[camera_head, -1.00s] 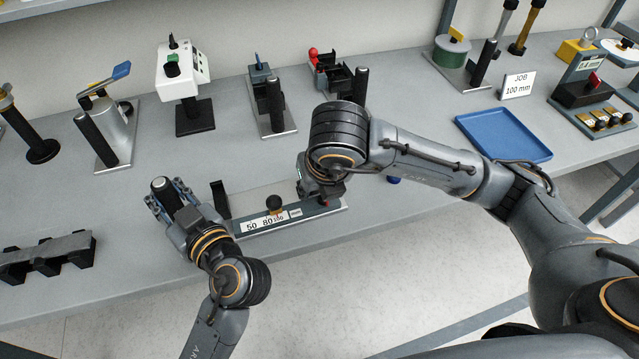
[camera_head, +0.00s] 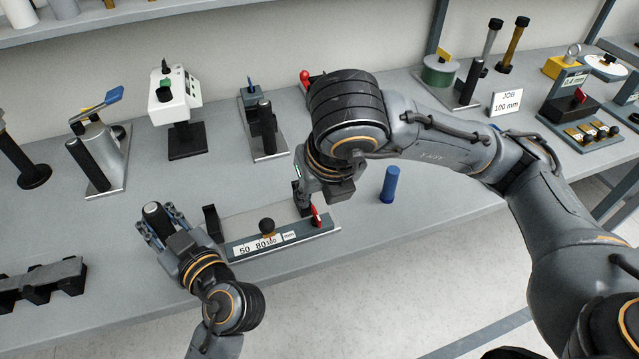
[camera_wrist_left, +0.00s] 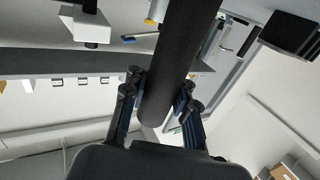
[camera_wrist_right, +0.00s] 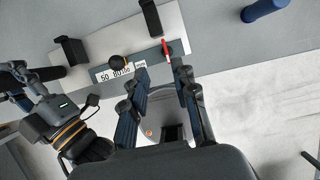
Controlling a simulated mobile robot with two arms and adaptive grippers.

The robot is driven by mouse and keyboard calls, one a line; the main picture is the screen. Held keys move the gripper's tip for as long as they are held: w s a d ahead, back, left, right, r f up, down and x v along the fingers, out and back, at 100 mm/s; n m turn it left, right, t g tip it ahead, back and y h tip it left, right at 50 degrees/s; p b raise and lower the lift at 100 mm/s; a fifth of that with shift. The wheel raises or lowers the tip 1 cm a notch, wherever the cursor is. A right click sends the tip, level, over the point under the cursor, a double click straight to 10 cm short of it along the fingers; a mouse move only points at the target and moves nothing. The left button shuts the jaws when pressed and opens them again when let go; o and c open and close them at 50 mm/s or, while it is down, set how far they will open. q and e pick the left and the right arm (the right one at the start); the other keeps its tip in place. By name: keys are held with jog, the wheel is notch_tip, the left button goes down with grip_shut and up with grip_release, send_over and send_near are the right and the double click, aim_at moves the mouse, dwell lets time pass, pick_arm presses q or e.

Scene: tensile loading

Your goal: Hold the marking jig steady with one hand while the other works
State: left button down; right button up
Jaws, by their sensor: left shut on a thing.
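The marking jig (camera_head: 285,239) lies near the bench's front edge, a grey plate labelled 50, 80, 100 mm with a black knob (camera_head: 267,226), a red lever (camera_head: 316,214) and a black upright (camera_head: 213,223) at its left end. My left gripper (camera_head: 158,222) is shut on a dark cylindrical post (camera_wrist_left: 175,70) left of the plate. My right gripper (camera_wrist_right: 164,82) is open with nothing between its fingertips in the right wrist view, just in front of the red lever (camera_wrist_right: 168,48). In the head view my right arm partly hides it.
A blue cylinder (camera_head: 390,185) stands on the bench right of the jig. A black notched rack (camera_head: 40,280) lies at front left. Several stations line the back, with a JOB 100 mm sign (camera_head: 506,103). Bare bench lies between them and the jig.

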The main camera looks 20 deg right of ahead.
pick_arm(q)
jog(key=shift+r, duration=0.1)
pick_arm(e)
jog(key=shift+v, duration=1.35)
pick_arm(q)
jog(key=c, duration=1)
grip_release()
